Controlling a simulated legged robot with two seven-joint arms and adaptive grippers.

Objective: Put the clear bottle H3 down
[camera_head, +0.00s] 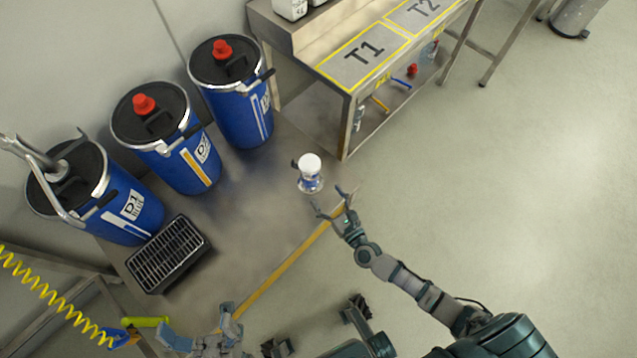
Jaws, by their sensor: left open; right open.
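A clear bottle with a white cap (310,174) stands upright on the grey metal surface near the middle of the camera_head view. Its label is too small to read, so I cannot tell whether it is H3. My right gripper (331,198) is open and empty, just to the lower right of the bottle, with its fingers pointing toward it and apparently apart from it. My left gripper (199,328) is open near the bottom edge, far from the bottle; I see nothing in it.
Blue drums (245,118) with black lids stand at the upper left. A black grated box (168,262) sits below them. A steel bench (335,55) marked T1 and T2 is above right. A yellow strip (285,268) edges the metal surface.

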